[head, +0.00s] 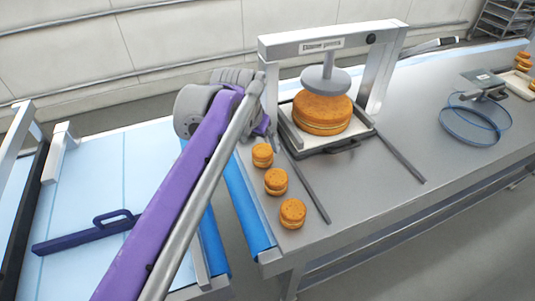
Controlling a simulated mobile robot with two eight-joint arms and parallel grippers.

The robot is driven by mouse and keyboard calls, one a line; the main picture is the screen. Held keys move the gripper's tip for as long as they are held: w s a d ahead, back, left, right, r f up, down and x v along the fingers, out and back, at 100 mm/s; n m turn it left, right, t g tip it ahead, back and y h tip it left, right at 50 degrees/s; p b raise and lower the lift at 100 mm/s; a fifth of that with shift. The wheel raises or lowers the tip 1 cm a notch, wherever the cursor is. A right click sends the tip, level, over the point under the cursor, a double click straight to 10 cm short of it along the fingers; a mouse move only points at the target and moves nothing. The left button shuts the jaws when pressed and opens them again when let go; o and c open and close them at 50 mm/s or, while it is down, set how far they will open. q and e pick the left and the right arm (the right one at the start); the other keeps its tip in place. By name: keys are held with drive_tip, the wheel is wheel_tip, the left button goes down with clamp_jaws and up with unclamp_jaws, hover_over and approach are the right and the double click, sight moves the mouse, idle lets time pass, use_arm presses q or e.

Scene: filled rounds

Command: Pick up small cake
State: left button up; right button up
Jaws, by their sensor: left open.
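Several small cakes stand in a row on the grey table (372,192) in the head view. They are orange-brown with a pale filling: a far small cake (263,155), a middle small cake (276,181) and a near small cake (292,213). My left arm reaches in from the bottom left. My left gripper (264,122) is open, mostly hidden behind my arm, and shows just beyond the far small cake in the picture. It appears apart from the cakes. My right gripper is not in view.
A large cake (322,113) sits on a dark-edged tray (352,141) under a press (326,78) with a white frame. A thin rail (305,186) runs beside the small cakes. A blue-edged conveyor (80,190) lies left. Blue hoops (476,124) lie right.

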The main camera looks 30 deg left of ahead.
sight(262, 151)
use_arm(q)
drive_tip(key=x, duration=0.8)
drive_tip(key=shift+w+a+f, duration=0.1)
drive_tip(key=shift+w+a, duration=0.05)
drive_tip(key=shift+a, duration=0.05)
drive_tip(key=c, duration=0.8)
